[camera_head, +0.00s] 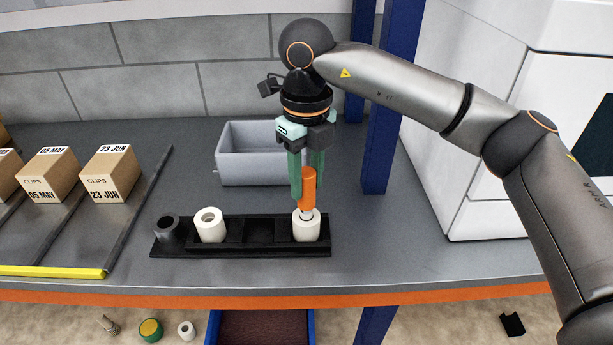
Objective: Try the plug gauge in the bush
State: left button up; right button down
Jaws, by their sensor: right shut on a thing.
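The plug gauge (308,188) has an orange handle and stands upright over a white bush at the right end of the black rack. My right gripper (307,180) comes from above and is shut on the orange handle. The gauge's lower grey end meets the top of the white bush (306,230); how deep it sits in the bore I cannot tell. A second white bush (210,226) with an open bore stands further left in the black rack (257,250). My left gripper is not in view.
A dark cup (167,229) stands at the rack's left end. A grey bin (248,155) is behind the rack. Cardboard boxes (110,173) lie on a sloped rack at left. A blue post (385,120) and white cabinet (480,130) bound the right. The grey bench (400,255) is clear right of the rack.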

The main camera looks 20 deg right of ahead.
jog(key=shift+f+b, duration=1.05)
jog(key=shift+f, duration=0.45)
dwell(0.4)
dwell(1.3)
